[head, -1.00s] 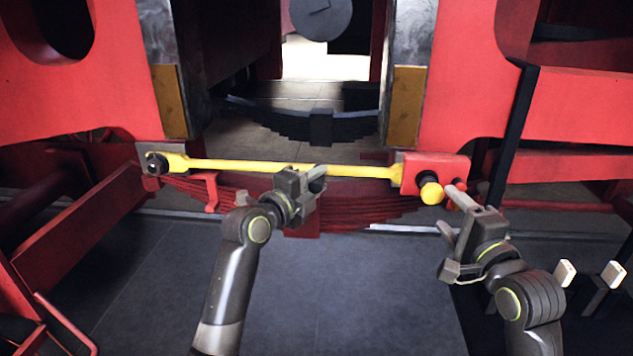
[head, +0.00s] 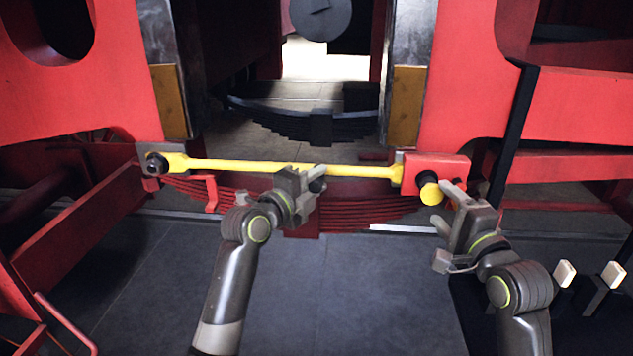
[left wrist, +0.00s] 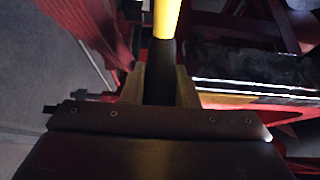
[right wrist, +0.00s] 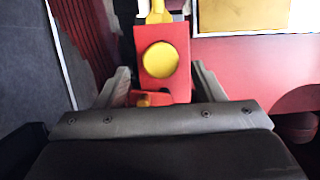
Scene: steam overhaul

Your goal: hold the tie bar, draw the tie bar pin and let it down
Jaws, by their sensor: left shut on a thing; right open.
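The yellow tie bar (head: 240,165) spans level between a dark pivot bolt (head: 155,165) at the left and a red bracket (head: 448,168) at the right. My left gripper (head: 315,178) is shut on the bar right of its middle; the bar also shows in the left wrist view (left wrist: 167,18). The tie bar pin has a round yellow head (head: 430,193) on the bracket's near face. My right gripper (head: 446,208) is open just below and right of the head, apart from it. In the right wrist view the head (right wrist: 160,58) lies ahead, between the finger lines.
A red leaf spring (head: 370,205) hangs behind and below the bar. Red frame plates (head: 470,90) stand on both sides. Two pale-topped posts (head: 565,273) stand at the lower right. The dark floor (head: 120,260) in front is clear.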

